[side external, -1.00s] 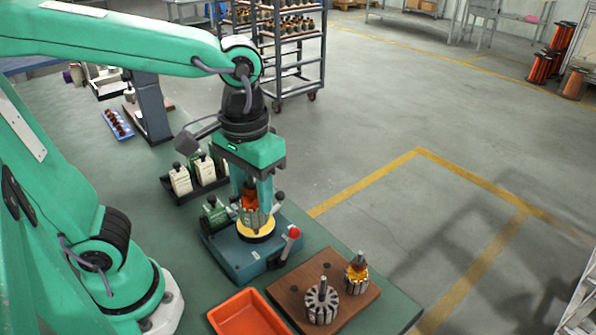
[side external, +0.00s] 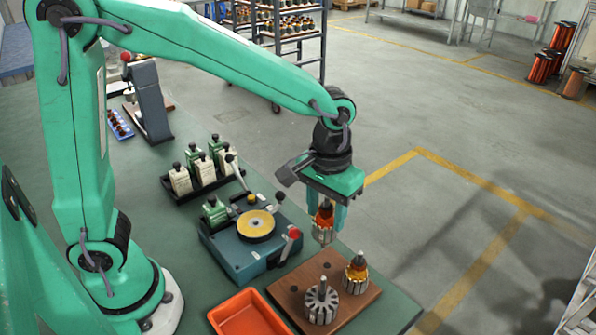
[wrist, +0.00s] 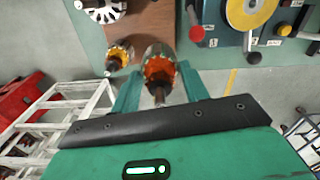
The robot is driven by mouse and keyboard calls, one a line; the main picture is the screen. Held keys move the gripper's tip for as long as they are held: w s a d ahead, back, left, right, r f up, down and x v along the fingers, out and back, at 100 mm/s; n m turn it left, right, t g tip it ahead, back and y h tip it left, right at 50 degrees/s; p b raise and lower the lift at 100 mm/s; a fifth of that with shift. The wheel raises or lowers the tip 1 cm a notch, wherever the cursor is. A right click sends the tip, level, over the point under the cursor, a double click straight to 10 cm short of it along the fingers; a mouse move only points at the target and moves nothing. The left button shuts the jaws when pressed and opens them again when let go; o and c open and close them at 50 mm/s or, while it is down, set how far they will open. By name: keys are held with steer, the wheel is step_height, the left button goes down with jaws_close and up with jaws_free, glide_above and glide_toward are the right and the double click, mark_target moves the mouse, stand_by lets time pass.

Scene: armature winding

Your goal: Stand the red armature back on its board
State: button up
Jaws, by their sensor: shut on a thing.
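My gripper (side external: 326,208) is shut on the red armature (side external: 322,232), which hangs roughly upright, clear of the tester. In the wrist view the red armature (wrist: 158,68) shows between the two fingers, its shaft pointing toward the camera. The wooden board (side external: 299,287) lies on the bench, below and in front of the held armature in the side view. A bare grey armature (side external: 322,305) and a yellow-orange wound armature (side external: 356,274) stand on the board. Part of the board (wrist: 150,22) shows beyond the held armature in the wrist view.
The blue-grey tester (side external: 238,257) has an empty yellow disc (side external: 256,225), a red-knobbed lever (side external: 292,236) and a black-knobbed lever (side external: 279,198). An orange tray (side external: 247,315) lies at the board's left. A black rack (side external: 188,190) of bottles stands behind the tester.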

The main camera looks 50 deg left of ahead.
steer(key=shift+w+d+f, duration=0.2)
steer(key=shift+w+f, duration=0.4)
steer(key=shift+f, duration=0.05)
steer(key=shift+f, duration=0.1)
steer(key=shift+f, duration=2.05)
steer(key=shift+f, duration=1.4)
steer(key=o, duration=1.4)
steer(key=shift+r, duration=0.1)
